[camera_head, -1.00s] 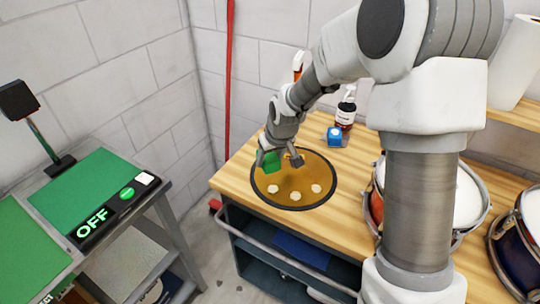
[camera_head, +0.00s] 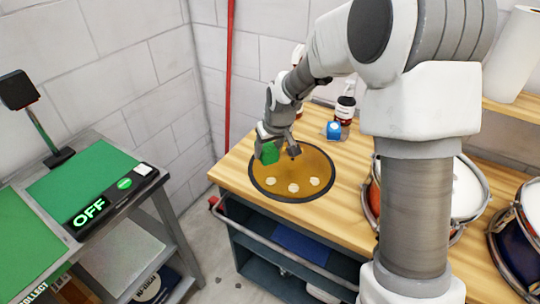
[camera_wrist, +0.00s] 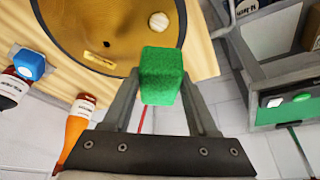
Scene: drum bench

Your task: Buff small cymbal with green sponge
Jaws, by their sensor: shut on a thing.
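The small cymbal (camera_head: 318,171) is a gold-brown disc with a dark rim, lying flat on the wooden bench. Three pale spots show on its near side; one pale spot (camera_wrist: 158,21) and a small mark (camera_wrist: 99,61) show in the wrist view. My gripper (camera_head: 279,152) is shut on the green sponge (camera_head: 268,153), over the far left part of the cymbal. In the wrist view the sponge (camera_wrist: 161,78) sits between the two fingertips. I cannot tell whether the sponge touches the cymbal.
An orange bottle (camera_wrist: 77,125) is near my gripper. A drum (camera_head: 468,195) stands at right. A green-topped stand with an OFF panel (camera_head: 90,211) is at left.

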